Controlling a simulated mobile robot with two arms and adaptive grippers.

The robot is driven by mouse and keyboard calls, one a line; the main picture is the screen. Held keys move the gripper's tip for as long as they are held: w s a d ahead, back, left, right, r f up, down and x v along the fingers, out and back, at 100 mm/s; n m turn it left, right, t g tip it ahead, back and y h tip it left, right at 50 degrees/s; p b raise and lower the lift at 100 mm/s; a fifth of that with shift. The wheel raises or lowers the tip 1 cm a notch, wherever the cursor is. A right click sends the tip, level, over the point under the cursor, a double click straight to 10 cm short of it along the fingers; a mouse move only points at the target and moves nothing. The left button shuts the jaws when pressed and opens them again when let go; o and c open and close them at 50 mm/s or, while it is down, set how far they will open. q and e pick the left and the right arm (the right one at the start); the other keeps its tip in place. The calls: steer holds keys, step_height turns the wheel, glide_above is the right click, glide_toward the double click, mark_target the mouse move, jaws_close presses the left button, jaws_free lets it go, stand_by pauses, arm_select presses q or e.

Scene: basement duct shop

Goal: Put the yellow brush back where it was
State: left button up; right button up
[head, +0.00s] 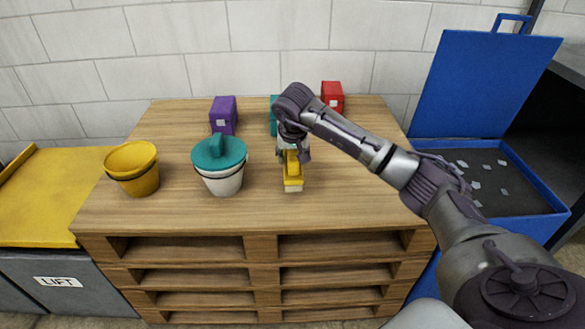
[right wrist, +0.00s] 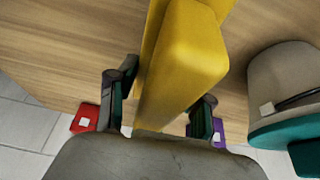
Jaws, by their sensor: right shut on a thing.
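The yellow brush (head: 293,168) has a yellow handle and a pale lower part. It is over the middle of the wooden pallet-stack top (head: 345,170); I cannot tell whether it touches the wood. My right gripper (head: 292,152) is above it, shut on its handle. In the right wrist view the yellow brush (right wrist: 183,70) fills the space between the two fingers of my right gripper (right wrist: 162,105). My left gripper is not in view.
A white bucket with a teal lid (head: 219,165) stands left of the brush, then a yellow bucket (head: 133,170). Behind are purple (head: 223,115), teal (head: 274,115) and red (head: 332,95) blocks. A yellow-lidded grey bin (head: 60,283) is left; an open blue bin (head: 520,228) is right.

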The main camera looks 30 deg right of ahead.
step_height(320, 180, down, 4)
steer(key=shift+r+b, duration=0.1)
steer(key=shift+b, duration=0.25)
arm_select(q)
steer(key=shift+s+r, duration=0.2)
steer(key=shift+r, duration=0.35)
arm_select(e)
steer(key=o, duration=1.2)
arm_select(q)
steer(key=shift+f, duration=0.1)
